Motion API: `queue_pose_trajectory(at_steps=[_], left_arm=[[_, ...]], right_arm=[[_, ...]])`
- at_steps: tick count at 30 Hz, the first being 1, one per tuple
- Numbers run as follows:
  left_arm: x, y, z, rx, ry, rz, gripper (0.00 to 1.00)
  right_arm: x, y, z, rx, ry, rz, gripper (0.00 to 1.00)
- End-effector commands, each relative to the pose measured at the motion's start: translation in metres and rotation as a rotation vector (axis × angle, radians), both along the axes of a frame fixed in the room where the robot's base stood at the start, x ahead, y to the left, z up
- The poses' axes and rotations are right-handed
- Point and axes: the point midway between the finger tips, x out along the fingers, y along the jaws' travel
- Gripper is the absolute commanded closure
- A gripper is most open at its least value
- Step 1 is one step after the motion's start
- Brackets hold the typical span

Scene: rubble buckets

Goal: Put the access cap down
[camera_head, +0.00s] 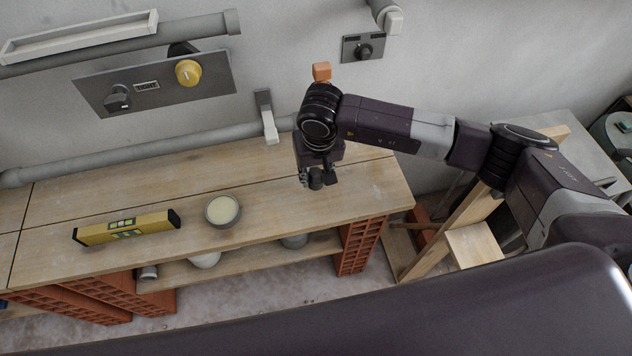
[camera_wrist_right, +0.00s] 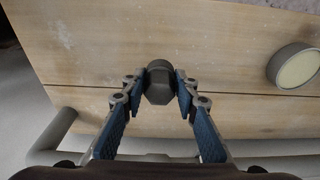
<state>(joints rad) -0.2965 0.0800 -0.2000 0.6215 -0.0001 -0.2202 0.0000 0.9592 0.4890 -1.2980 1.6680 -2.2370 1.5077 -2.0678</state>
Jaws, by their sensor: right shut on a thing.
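The access cap, a dark grey faceted piece (camera_wrist_right: 160,82), is held between the fingertips of my right gripper (camera_wrist_right: 159,88) in the wrist view. In the head view my right gripper (camera_head: 318,178) hangs fingers-down over the right part of the wooden bench top (camera_head: 370,185), with the dark cap (camera_head: 316,180) at its tips. I cannot tell whether the cap touches the wood. My left gripper is not in view.
A round pot with pale contents (camera_head: 222,210) and a yellow spirit level (camera_head: 127,228) stand left on the bench. A panel with a yellow knob (camera_head: 188,72) and grey pipes (camera_head: 150,155) line the wall. Bare wood surrounds the gripper.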

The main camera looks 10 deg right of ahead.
Motion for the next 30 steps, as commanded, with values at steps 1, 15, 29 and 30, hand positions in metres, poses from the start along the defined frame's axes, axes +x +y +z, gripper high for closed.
queue_pose_trajectory(at_steps=[1, 15, 29, 30], left_arm=[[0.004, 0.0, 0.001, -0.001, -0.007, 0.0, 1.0], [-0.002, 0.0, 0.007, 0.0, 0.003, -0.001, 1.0], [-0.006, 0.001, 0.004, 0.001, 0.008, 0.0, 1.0], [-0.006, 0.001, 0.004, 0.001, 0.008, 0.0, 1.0]], right_arm=[[0.0, 0.0, -0.003, 0.0, 0.001, 0.0, 1.0], [0.0, 0.0, -0.043, 0.0, 0.0, 0.002, 1.0], [0.0, 0.0, -0.045, -0.001, 0.0, 0.001, 0.55], [0.0, 0.0, -0.044, -0.001, 0.0, 0.001, 0.55]])
